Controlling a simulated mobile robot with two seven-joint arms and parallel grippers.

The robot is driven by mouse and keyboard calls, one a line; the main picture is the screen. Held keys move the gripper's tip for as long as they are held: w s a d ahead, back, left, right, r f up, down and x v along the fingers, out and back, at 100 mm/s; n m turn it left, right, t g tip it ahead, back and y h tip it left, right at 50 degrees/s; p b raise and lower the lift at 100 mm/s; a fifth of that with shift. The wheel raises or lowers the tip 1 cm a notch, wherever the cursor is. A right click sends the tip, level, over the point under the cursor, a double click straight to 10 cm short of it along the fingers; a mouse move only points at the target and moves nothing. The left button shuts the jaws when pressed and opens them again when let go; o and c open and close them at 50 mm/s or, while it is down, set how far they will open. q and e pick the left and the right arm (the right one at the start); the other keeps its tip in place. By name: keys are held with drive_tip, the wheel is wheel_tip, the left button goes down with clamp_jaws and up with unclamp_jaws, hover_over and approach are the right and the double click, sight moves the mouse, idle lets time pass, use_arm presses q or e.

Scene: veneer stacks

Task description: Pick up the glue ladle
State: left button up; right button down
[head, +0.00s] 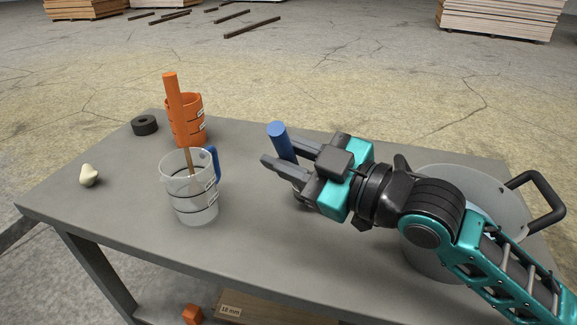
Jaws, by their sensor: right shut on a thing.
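My right gripper (282,152) is shut on a blue cylindrical handle (278,131) above the table. The handle stands nearly upright, tilted a little left at its top. What hangs below it is mostly hidden by the fingers, so I cannot tell its full shape or whether it is the glue ladle. A clear jug (180,190) with a blue handle stands left of my gripper. A tool with an orange grip (173,97) and a thin brown shaft stands in the jug; its lower end is unclear. My left gripper is not in view.
The grey table (250,225) has free room in front. An orange cup (188,122) stands behind the jug. A dark ring (144,125) and a cream lump (88,176) lie left. A grey pot (470,178) with a dark handle stands right, partly behind my arm.

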use_arm(q)
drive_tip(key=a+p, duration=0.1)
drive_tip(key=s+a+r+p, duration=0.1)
drive_tip(key=p, duration=0.1)
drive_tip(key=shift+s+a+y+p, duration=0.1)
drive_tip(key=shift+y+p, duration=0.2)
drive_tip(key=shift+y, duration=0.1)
use_arm(e)
wheel_tip(320, 180, up, 17)
drive_tip(key=shift+r, duration=0.15)
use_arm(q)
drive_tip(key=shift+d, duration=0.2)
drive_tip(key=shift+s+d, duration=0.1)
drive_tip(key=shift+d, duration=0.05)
use_arm(e)
drive_tip(key=shift+d, duration=0.1)
